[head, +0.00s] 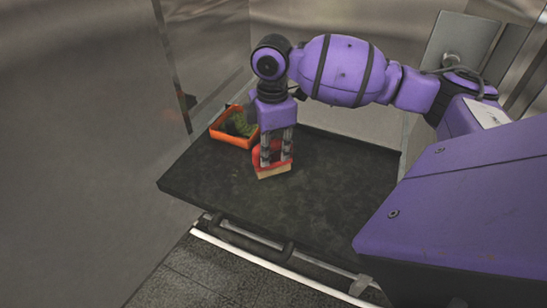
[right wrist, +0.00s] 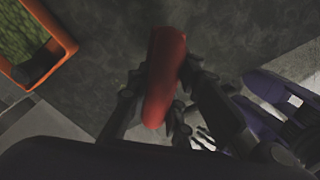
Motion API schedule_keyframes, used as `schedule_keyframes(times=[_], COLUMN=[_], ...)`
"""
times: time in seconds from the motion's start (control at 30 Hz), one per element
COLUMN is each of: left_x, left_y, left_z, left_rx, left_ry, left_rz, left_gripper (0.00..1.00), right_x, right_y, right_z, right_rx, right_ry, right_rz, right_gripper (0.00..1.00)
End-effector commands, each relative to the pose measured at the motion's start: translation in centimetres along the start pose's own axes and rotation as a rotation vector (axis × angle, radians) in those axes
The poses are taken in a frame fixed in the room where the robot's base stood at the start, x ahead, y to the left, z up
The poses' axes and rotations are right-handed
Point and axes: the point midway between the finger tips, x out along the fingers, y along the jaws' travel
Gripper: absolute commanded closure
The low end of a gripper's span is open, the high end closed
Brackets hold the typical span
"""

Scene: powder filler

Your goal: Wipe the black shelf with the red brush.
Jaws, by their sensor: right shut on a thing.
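The black shelf (head: 210,182) is a dark, flat, worn surface in the middle of the head view. The red brush (head: 264,158) has a red body and a pale bristle edge at its lower side. My right gripper (head: 276,150) is shut on it, pointing down over the left part of the shelf. The bristles look to be at or just above the shelf surface; I cannot tell which. In the right wrist view the red brush (right wrist: 163,75) lies between my fingers. My left gripper is not in view.
An orange tray (head: 222,139) with green stuff in it sits at the shelf's back left corner, close to the brush. Metal walls (head: 80,120) stand at the left and back. The shelf's front edge has a bar (head: 250,238) below it. The front middle of the shelf is clear.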

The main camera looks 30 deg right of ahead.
Motion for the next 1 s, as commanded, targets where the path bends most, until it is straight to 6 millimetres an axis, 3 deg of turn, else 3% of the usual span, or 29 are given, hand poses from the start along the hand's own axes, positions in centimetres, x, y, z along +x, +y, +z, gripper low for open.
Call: schedule_keyframes(times=[0.4, 1.0], left_x=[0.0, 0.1], left_y=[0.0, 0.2], left_z=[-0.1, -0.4], left_rx=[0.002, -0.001], left_ry=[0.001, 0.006], left_rz=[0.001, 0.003], left_gripper=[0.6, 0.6], right_x=[-3.4, -3.6], right_y=[0.6, 0.8], right_z=[0.1, 0.0], right_rx=[0.007, 0.005], right_ry=[0.001, 0.002], right_rz=[0.001, 0.005], right_gripper=[1.0, 1.0])
